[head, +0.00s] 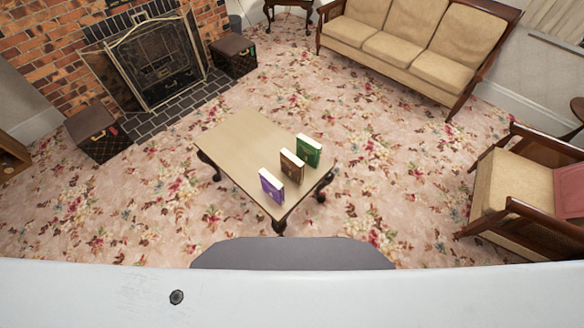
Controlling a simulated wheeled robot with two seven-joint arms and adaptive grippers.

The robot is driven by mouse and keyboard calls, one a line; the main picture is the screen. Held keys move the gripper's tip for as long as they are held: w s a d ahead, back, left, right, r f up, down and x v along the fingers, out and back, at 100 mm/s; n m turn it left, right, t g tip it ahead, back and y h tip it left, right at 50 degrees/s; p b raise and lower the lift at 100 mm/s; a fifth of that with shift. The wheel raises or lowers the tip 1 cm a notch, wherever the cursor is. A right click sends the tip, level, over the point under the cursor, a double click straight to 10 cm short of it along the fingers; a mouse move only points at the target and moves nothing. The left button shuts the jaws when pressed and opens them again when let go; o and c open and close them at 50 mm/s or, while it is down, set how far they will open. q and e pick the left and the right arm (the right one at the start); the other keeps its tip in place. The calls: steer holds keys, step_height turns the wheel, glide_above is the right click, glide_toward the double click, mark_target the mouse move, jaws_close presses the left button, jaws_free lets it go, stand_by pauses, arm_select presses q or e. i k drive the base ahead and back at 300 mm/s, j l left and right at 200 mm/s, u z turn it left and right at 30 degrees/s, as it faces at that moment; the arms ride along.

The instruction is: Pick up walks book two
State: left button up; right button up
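Three books stand upright in a row at the right end of a low wooden coffee table (235,140). The purple book (270,186) is nearest to me. The brown book (291,166) is in the middle, and the green book (308,151) is farthest. Small gaps separate them. Titles are too small to read, so I cannot tell which is walks book two. Neither of my grippers is in view.
A beige sofa (405,48) stands at the back right and an armchair (530,185) at the right. A brick fireplace with a metal screen (157,62) and two dark boxes (97,132) are at the left. Floral carpet (150,215) around the table is clear.

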mark_target(292, 167)
steer(key=i+l+u, duration=0.2)
steer(key=l+u, duration=0.15)
steer(key=l, duration=0.4)
steer(key=i+l+u, duration=0.15)
steer(key=l+u, duration=0.15)
steer(key=l, duration=0.5)
steer(key=l+u, duration=0.35)
steer(key=l, duration=0.4)
steer(key=l+u, duration=0.3)
steer(key=l, duration=0.55)
steer(key=k+l+u, duration=0.2)
steer(key=l+u, duration=0.15)
steer(key=l, duration=0.4)
